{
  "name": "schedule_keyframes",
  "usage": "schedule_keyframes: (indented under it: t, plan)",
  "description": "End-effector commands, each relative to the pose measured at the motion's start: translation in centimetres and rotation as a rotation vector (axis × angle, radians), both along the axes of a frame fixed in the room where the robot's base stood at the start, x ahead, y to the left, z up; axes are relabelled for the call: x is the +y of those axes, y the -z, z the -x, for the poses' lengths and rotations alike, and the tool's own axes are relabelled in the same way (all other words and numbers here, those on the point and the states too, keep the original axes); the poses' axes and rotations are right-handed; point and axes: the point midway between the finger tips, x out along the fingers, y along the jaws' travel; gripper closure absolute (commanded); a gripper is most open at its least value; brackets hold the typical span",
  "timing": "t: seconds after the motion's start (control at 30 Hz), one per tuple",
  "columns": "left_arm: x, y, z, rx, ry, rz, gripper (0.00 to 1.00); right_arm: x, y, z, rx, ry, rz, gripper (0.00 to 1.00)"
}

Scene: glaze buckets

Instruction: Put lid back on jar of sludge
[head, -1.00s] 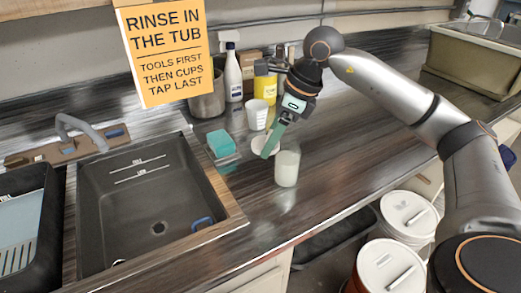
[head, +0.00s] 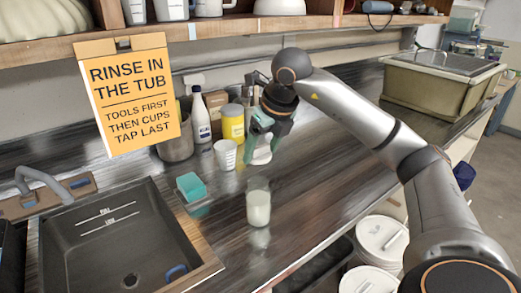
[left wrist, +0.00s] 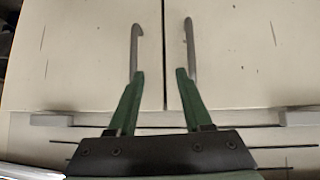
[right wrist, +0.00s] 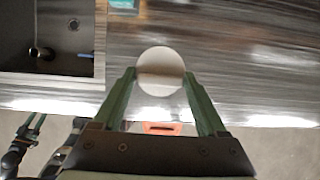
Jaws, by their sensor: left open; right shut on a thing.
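The jar of sludge (head: 258,206) is a clear glass jar with pale whitish contents. It stands upright and open on the counter in the head view. My right gripper (head: 262,146) is shut on the round white lid (head: 262,157), behind the jar and apart from it. In the right wrist view the lid (right wrist: 161,70) lies between the two green fingertips, and the jar cannot be made out there. My left gripper (left wrist: 160,75) is open and empty in the left wrist view, in front of pale cabinet doors (left wrist: 85,50). It does not show in the head view.
A white cup (head: 225,154), a spray bottle (head: 200,118) and a yellow container (head: 233,123) stand behind the lid. A teal sponge (head: 191,187) lies left of the jar, beside the sink (head: 115,235). The counter right of the jar is clear. White-lidded buckets (head: 381,238) stand below.

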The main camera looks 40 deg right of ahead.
Motion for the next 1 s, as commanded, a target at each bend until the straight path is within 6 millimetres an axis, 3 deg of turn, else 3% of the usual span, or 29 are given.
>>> schedule_keyframes:
  t: [0.3,0.5,1.0]
  plan:
    - [0.0,3.5,0.1,0.003,-0.001,0.0,0.5,0.0,3.5,0.0,0.0,-0.002,0.0,0.77]
    - [0.0,4.5,0.1,0.005,0.0,0.0,0.5,0.0,5.0,0.0,0.001,-0.002,0.001,0.77]
    - [0.0,4.7,0.1,0.004,0.0,0.0,0.5,0.0,5.2,0.0,0.0,-0.002,0.0,0.77]
